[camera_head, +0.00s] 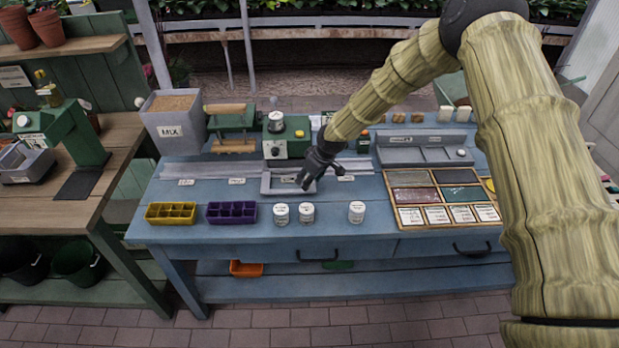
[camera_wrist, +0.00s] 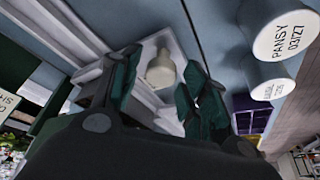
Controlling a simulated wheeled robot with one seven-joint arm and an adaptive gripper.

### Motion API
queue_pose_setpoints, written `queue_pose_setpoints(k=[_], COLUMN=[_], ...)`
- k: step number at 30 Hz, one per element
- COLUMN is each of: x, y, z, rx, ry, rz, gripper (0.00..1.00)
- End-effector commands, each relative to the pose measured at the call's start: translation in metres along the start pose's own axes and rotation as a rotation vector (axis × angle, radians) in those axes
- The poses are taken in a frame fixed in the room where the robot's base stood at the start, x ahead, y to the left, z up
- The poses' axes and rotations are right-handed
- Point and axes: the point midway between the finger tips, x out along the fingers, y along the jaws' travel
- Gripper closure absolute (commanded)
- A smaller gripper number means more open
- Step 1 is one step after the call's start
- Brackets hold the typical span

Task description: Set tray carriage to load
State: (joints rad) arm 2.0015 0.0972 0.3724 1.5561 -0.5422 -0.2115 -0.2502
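The tray carriage (camera_head: 271,184) is a shallow grey tray on the pale rail (camera_head: 210,170) along the blue bench. It stands right of the rail's middle label. A pale cream knob (camera_wrist: 161,72) stands up from the carriage in the wrist view. My gripper (camera_head: 306,184) is low over the carriage's right part. In the wrist view its two dark green fingers are apart, one on each side of the knob, and I see no clear contact. Small white labels (camera_head: 186,182) mark the rail, one (camera_head: 237,181) in the middle and another (camera_head: 345,178) right of my gripper; their words are unreadable.
White pots (camera_head: 281,214) stand in front of the rail, with yellow (camera_head: 171,213) and purple (camera_head: 231,212) cell trays to their left. A green machine (camera_head: 287,137) and a MIX bin (camera_head: 174,122) stand behind. A wooden seed tray (camera_head: 441,220) lies at right.

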Motion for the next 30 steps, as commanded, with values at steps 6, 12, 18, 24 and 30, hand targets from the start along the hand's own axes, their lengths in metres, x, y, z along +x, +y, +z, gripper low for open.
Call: queue_pose_setpoints(k=[6, 12, 18, 24, 30], x=[0.000, -0.001, -0.005, -0.015, -0.029], y=[0.000, 0.001, 0.015, 0.044, 0.080], z=[0.000, 0.001, 0.013, 0.040, 0.073], rx=[0.000, 0.000, 0.003, 0.005, 0.005], ry=[0.000, 0.000, 0.001, 0.001, 0.002], rz=[0.000, 0.000, 0.001, 0.001, 0.002], gripper=[1.00, 1.00, 1.00, 1.00, 1.00])
